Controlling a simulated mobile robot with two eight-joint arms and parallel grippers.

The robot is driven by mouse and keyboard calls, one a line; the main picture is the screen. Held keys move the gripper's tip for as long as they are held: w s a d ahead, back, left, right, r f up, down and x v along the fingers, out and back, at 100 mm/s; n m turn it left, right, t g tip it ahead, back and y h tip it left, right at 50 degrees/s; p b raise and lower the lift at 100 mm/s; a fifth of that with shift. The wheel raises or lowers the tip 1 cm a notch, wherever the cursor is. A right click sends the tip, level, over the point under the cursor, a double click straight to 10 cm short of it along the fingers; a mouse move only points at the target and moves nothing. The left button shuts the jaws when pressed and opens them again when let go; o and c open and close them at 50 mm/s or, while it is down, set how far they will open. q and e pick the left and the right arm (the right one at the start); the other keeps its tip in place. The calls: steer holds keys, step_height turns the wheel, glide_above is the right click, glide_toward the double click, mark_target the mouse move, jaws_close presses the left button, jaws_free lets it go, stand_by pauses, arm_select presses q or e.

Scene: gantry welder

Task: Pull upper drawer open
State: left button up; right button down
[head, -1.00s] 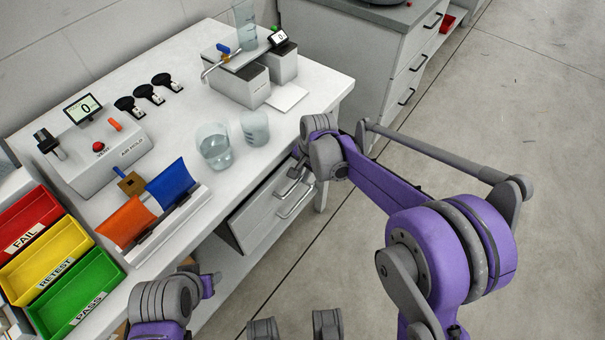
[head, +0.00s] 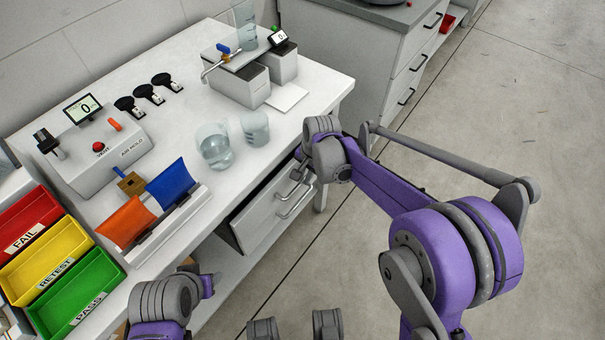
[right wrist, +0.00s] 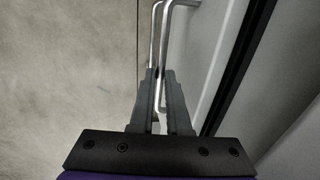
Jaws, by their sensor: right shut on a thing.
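The light grey drawer front (head: 258,217) is under the front edge of the white bench (head: 325,98). Metal bar handles (head: 299,199) show on the drawer side, near my right gripper (head: 299,174). In the right wrist view, my right gripper (right wrist: 160,100) is shut on a shiny handle bar (right wrist: 154,52), with a finger on each side. A pale drawer face (right wrist: 212,45) is to the right, with a dark strip beyond it. I cannot tell how far the drawer is out. My left gripper (head: 208,285) is low at the left; its fingers are hidden.
Two clear beakers (head: 214,147) stand near the bench edge above the drawer. Red, yellow and green bins (head: 75,292) and an orange-and-blue holder (head: 128,222) are at the left. A grey cabinet (head: 375,55) stands behind. The floor (head: 480,130) at right is open.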

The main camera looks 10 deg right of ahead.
steer(key=s+d+p, duration=0.1)
steer(key=s+d, duration=1.7)
steer(key=c, duration=0.9)
jaws_free()
steer(key=r+p, duration=0.1)
steer(key=r, duration=0.2)
steer(key=s+d+r+p, duration=0.1)
steer(key=r, duration=0.3)
steer(key=r+p, duration=0.1)
steer(key=r, duration=0.2)
steer(key=shift+s+d+r, duration=0.25)
steer(key=shift+r, duration=0.1)
